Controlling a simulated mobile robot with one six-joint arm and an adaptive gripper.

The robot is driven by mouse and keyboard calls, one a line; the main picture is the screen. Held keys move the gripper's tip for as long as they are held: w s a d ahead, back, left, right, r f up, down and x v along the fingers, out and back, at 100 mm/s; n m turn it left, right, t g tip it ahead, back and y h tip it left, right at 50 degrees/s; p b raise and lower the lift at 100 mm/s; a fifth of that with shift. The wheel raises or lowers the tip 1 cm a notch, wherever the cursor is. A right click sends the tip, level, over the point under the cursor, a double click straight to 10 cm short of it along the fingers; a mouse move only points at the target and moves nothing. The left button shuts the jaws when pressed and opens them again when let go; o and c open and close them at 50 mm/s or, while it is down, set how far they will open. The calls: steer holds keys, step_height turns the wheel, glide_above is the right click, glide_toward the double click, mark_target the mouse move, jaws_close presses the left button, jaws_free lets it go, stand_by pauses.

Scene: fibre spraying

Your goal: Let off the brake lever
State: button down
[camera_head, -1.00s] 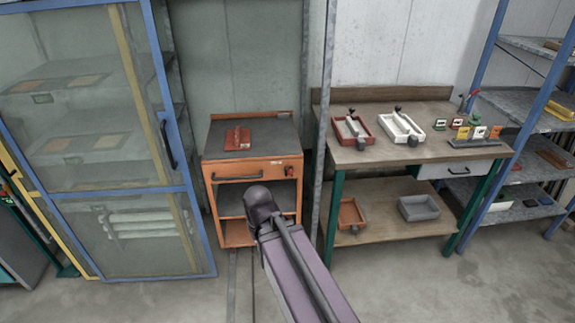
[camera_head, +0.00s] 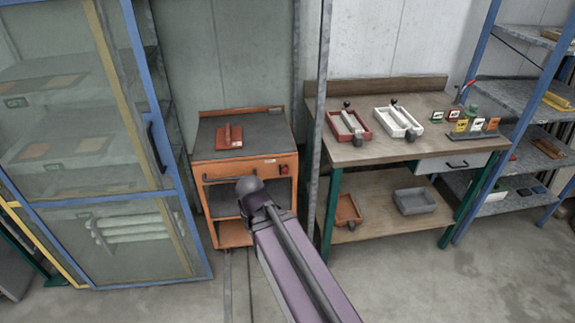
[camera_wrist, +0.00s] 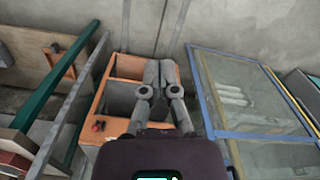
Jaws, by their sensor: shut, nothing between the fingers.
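An orange cart (camera_head: 240,163) with a dark top stands against the back wall. A small red part with a dark piece (camera_head: 285,170) sits at the right of its front; it also shows in the wrist view (camera_wrist: 99,126). I cannot tell whether this is the brake lever; no other lever is clear on the cart. My gripper (camera_wrist: 158,66) shows in the wrist view, its fingers together and empty, in front of the cart's open compartments. I cannot tell the gap or any contact. In the head view my arm hides part of the cart's lower front.
A glazed cabinet with a blue frame (camera_head: 176,196) stands close left of the cart. A thin grey post (camera_head: 318,120) rises between the cart and a workbench (camera_head: 430,150) bearing trays and small items. Blue-framed shelves (camera_head: 487,100) stand at right. Floor in front is open.

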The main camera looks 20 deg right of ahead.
stand_by(0.4)
steer(key=m+t+b, duration=0.6)
steer(key=m+t, duration=0.2)
glide_above(284, 171)
steer(key=s+d, duration=0.4)
steer(key=shift+d+f+h, duration=0.15)
steer(key=shift+f+h, duration=0.25)
steer(key=shift+f, duration=0.45)
steer(key=shift+f, duration=0.1)
steer(key=w+a+f+b, duration=0.1)
steer(key=w+f+b, duration=0.3)
steer(key=f+b, duration=0.6)
steer(key=shift+w+a+f, duration=0.15)
steer(key=shift+w+a, duration=0.2)
